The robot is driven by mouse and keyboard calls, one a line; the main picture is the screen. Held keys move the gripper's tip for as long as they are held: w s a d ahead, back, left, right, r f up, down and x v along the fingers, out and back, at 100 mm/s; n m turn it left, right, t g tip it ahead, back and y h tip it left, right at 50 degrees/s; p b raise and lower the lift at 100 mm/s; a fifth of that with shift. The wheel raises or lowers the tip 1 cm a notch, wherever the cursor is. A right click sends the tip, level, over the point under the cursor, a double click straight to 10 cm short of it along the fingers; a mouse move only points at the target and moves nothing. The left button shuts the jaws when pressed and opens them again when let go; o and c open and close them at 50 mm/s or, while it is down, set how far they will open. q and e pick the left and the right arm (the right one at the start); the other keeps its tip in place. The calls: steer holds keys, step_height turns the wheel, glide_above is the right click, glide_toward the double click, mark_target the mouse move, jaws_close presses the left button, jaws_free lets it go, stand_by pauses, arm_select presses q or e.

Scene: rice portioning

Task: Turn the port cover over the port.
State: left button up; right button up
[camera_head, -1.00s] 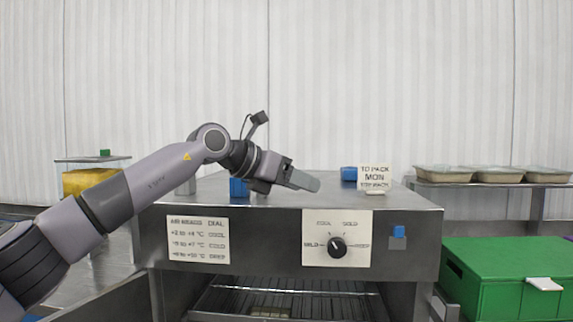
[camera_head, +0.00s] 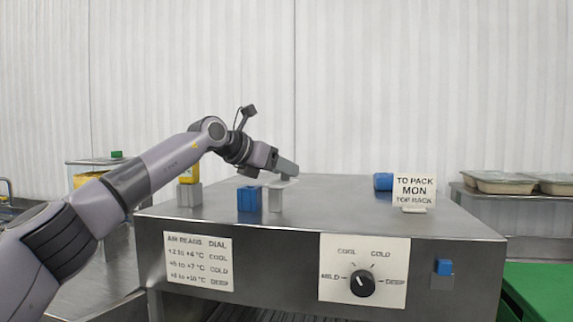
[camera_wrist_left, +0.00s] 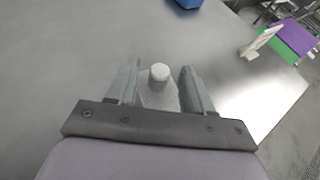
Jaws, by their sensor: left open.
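A pale grey piece with a round knob (camera_wrist_left: 160,73), which looks like the port cover, sits between the fingers of my left gripper (camera_wrist_left: 158,88) in the left wrist view. In the head view its light plate (camera_head: 283,183) shows on top of a short grey post (camera_head: 275,201) on the steel cabinet top. My left gripper (camera_head: 287,168) is open, with its fingers just above that plate. Clear gaps show on both sides of the knob, and I cannot tell whether a finger touches it. The port itself cannot be made out. My right gripper is not in view.
A blue block (camera_head: 249,200) stands beside the post, and a grey block (camera_head: 188,195) with a yellow piece stands left of it. A blue cylinder (camera_head: 383,181) and a sign (camera_head: 415,190) stand to the right. The cabinet front has a dial (camera_head: 363,284) and a blue button (camera_head: 444,267).

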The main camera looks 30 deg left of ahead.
arm_select(q)
steer(key=shift+x, duration=0.95)
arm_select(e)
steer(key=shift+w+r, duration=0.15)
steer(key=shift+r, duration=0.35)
arm_select(q)
jaws_close()
